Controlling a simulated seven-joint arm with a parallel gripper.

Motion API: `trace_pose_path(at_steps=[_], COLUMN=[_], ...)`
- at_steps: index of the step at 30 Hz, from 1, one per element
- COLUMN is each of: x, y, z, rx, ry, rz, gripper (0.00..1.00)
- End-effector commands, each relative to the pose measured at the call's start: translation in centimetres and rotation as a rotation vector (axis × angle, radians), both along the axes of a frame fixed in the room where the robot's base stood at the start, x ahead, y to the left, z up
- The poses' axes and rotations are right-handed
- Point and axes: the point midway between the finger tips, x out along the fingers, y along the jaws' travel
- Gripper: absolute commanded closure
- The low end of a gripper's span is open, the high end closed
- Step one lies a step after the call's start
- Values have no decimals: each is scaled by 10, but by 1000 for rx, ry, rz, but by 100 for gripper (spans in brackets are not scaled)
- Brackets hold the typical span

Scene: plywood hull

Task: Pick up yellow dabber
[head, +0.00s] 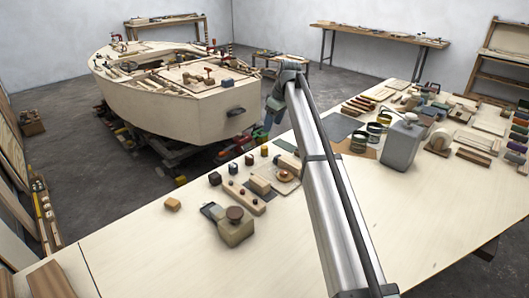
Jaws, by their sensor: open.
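I cannot single out the yellow dabber with certainty. A row of small dark-topped blocks stands on the near plywood table, and one of them (233,168) shows a hint of red or yellow, too small to tell. A separate small orange-tan block (172,204) lies to the left of the tools. My gripper (265,132) hangs at the far end of my arm, near the table's far edge, beyond the row of blocks. It is small in the picture, and it looks open and empty. My arm hides part of the table behind it.
A plywood boat hull (185,110) stands behind the table on a cradle. A dark-knobbed wooden tool (235,225) and a pegged wooden strip (244,197) lie near the blocks. A grey can (402,143) stands right of my arm. The table's front left is clear.

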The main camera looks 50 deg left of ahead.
Motion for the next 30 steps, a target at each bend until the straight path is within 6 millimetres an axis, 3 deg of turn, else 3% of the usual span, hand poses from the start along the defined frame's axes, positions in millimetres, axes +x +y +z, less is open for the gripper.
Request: trace_pose_path(at_steps=[7,18,30], x=[-4,-6,-5], y=[6,22,31], z=[-17,-74,-101], rx=[-9,-8,-7], ry=[1,1,0], rz=[15,13,12], gripper=[39,39,39])
